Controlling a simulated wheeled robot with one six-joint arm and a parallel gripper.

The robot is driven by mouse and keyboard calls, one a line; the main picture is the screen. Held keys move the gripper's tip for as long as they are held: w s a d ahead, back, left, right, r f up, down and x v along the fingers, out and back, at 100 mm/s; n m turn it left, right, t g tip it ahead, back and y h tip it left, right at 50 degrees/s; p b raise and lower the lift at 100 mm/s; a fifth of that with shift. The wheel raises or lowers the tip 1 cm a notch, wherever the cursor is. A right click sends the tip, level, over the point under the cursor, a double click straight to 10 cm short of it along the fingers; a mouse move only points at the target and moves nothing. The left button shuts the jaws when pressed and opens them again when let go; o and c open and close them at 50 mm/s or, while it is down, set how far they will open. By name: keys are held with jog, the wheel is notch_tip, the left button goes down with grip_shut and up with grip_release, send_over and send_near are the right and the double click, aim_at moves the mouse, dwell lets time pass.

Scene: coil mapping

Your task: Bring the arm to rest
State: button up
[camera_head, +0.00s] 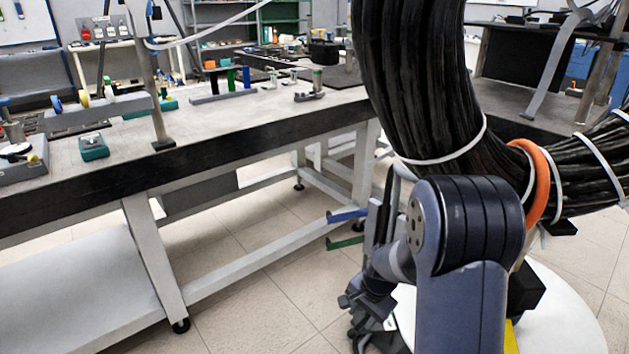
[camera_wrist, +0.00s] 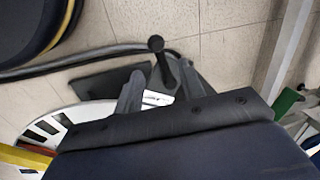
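My arm, with blue-grey links, stands in the lower right of the head view. It is bent, with a large rounded joint at the top. My gripper (camera_head: 368,325) hangs low at the left of the arm, over the floor and away from the workbench. In the wrist view my gripper (camera_wrist: 160,85) shows two dark fingers spread apart. I see nothing held between them. A dark rod with a round knob (camera_wrist: 156,44) shows beyond the fingers; I cannot tell what it belongs to. Part of the gripper is hidden by the arm in the head view.
A thick black cable bundle (camera_head: 420,75) with white ties and an orange ring (camera_head: 541,180) passes close behind and above my arm. A long workbench (camera_head: 235,140) with small parts and tools fills the left. Tiled floor (camera_head: 255,305) is open between the bench and my arm.

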aim_at(357, 330)
jog(key=f+b, duration=0.1)
jog(key=f, duration=0.4)
jog(key=w+f+b, duration=0.1)
jog(key=f, duration=0.1)
jog(key=shift+a+f+b, duration=0.25)
jog(key=shift+a+b, duration=0.1)
jog(key=shift+a, duration=0.05)
jog(key=shift+s+d+r+n, duration=0.15)
jog(key=shift+r+n, duration=0.05)
jog(key=shift+n, duration=0.3)
jog(key=shift+r, duration=0.1)
